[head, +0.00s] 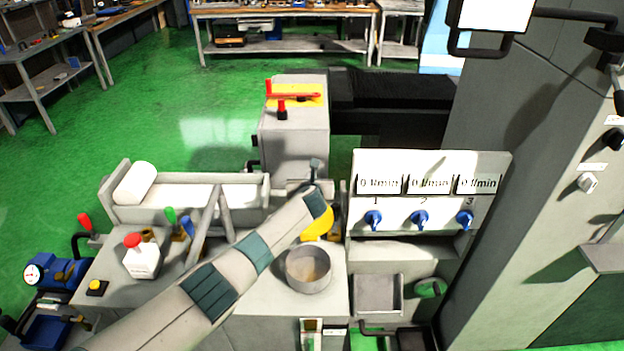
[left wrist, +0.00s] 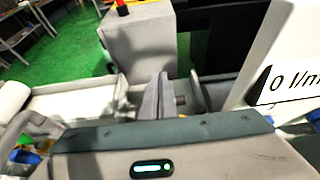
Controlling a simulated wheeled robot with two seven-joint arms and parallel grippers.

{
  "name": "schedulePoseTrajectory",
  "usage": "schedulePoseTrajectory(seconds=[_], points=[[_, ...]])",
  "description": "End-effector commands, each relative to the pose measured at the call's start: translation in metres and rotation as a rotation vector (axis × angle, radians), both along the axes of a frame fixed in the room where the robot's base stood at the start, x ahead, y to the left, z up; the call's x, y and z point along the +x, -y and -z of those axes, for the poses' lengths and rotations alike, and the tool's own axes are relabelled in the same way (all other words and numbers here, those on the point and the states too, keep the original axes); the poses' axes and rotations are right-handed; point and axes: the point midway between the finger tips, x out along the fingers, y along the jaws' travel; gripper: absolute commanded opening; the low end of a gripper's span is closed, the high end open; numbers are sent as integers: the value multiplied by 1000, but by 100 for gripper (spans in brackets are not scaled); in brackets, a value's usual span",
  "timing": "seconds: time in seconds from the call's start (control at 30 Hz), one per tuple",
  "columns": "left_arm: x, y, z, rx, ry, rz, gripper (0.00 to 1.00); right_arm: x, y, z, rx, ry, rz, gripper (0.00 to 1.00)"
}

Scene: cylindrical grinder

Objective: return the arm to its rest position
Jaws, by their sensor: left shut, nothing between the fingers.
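My left arm (head: 211,287) comes in from the lower left of the head view and reaches up across the machine's bench. My left gripper (head: 315,168) is at its end, left of the flow panel (head: 430,190). In the left wrist view the two fingers of my left gripper (left wrist: 160,88) are together and empty, pointing at the grey block (left wrist: 142,45) behind the trough. My right gripper is not in either view.
A metal bowl (head: 309,270) stands just right of my forearm. A white bottle with a red cap (head: 139,258) is left of it. A white roll (head: 136,184) lies in the trough. A tall grey cabinet (head: 520,130) stands at right. Green floor is open at left.

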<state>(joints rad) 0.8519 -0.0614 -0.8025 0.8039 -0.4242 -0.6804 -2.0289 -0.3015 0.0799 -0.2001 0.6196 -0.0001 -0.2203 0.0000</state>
Motion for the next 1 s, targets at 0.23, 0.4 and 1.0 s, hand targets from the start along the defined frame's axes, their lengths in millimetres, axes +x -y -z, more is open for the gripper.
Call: schedulePoseTrajectory(seconds=[0.23,0.4,1.0], points=[[1,-1,-7,0,1,0,0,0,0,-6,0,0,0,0],[1,-1,-6,0,2,0,0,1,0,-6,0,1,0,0],[-43,2,37,-236,-75,-107,0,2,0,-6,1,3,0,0]])
